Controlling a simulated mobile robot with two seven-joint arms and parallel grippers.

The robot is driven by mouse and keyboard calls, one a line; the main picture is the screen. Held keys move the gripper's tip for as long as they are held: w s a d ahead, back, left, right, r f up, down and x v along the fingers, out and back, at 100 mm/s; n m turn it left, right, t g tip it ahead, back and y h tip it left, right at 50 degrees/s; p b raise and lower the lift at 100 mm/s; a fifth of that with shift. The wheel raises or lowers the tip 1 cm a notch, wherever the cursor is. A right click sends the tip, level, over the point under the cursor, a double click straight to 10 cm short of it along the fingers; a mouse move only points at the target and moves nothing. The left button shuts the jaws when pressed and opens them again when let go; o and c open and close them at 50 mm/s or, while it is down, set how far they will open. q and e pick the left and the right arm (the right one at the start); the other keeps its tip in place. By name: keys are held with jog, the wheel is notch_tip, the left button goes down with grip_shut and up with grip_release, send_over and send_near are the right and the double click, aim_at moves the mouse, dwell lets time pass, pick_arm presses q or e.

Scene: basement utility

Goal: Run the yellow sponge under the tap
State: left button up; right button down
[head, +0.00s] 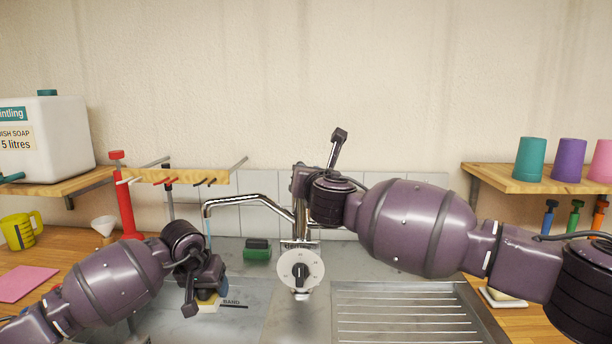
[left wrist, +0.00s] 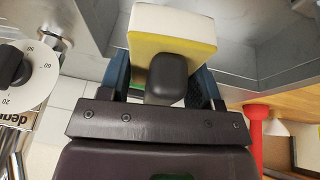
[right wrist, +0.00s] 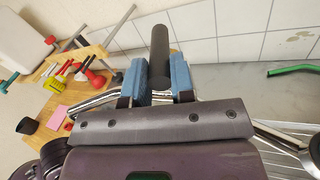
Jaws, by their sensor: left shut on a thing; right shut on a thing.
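The yellow sponge (head: 207,306), a pale block with a yellow layer and a dark grip, is low over the sink basin (head: 245,292). My left gripper (head: 212,284) is shut on its dark grip. The sponge (left wrist: 172,32) also shows beyond the fingers in the left wrist view. The chrome tap (head: 250,198) has its spout end above my left gripper. A thin pale streak, apparently water, drops from it; where it lands is hidden. My right gripper (head: 303,182) is shut on a dark cylindrical handle (right wrist: 160,52), apparently the tap's lever; the tap's body is partly hidden.
A white dial (head: 300,270) stands before the tap. A green scrubber (head: 257,250) lies behind the basin. The ribbed drainboard (head: 400,312) is clear. Cups stand on the right shelf (head: 520,178); a large soap container (head: 45,140) stands at left.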

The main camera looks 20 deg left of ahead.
jog(key=c, duration=1)
grip_release()
jog(key=shift+s, duration=0.1)
jog(key=shift+v, duration=5.9)
